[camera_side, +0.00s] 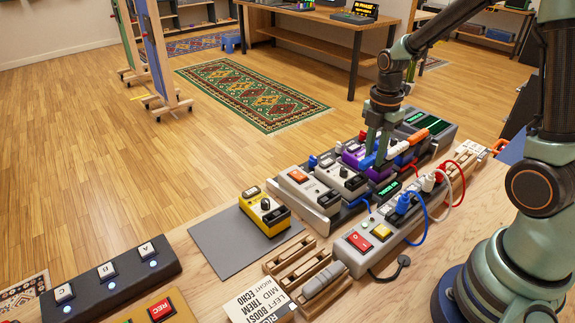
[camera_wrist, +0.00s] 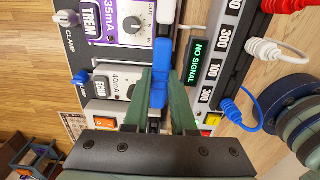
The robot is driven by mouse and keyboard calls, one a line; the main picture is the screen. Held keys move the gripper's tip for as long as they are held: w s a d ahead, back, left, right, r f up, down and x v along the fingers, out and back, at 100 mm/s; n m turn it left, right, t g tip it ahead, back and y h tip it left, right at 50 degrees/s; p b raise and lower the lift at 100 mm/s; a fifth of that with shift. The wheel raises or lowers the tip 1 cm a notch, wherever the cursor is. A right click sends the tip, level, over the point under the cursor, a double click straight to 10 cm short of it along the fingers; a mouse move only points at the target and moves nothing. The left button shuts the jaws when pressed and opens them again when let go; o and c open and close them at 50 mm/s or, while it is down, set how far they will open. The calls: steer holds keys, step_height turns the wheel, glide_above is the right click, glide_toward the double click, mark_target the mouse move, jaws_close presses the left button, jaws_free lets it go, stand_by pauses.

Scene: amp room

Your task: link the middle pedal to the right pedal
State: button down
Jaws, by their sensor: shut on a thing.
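My gripper (camera_side: 374,148) is shut on a blue link piece, low over the pedal board. In the wrist view the blue link (camera_wrist: 161,60) runs lengthwise between my fingers (camera_wrist: 160,98), alongside the purple TREM pedal (camera_wrist: 135,28) and a pale grey pedal (camera_wrist: 122,82). I cannot tell whether its ends are seated in either. In the side view the pale grey pedal (camera_side: 341,178) stands left of my gripper, and the purple one is partly hidden behind it. A sign (camera_side: 258,306) names left BOOST, mid TREM, right ECHO.
A power unit (camera_side: 365,240) with blue, white and red cables runs along the board; its display (camera_wrist: 199,60) reads NO SIGNAL. A yellow pedal (camera_side: 264,212) stands on a grey mat (camera_side: 222,241). A wooden rack (camera_side: 285,262) and a black footswitch (camera_side: 110,280) are nearer. The mat's left part is clear.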

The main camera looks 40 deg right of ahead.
steer(key=shift+f, duration=0.95)
stand_by(1.3)
steer(key=shift+c, duration=1.3)
jaws_free()
steer(key=shift+r, duration=0.1)
steer(key=shift+r, duration=3.45)
steer(key=s+a+r+m+t, duration=0.5)
steer(key=a+r+m, duration=0.4)
steer(key=m, duration=0.9)
steer(key=shift+s+a+r+t, duration=0.3)
steer(key=shift+s+a+r, duration=0.1)
steer(key=shift+s, duration=0.35)
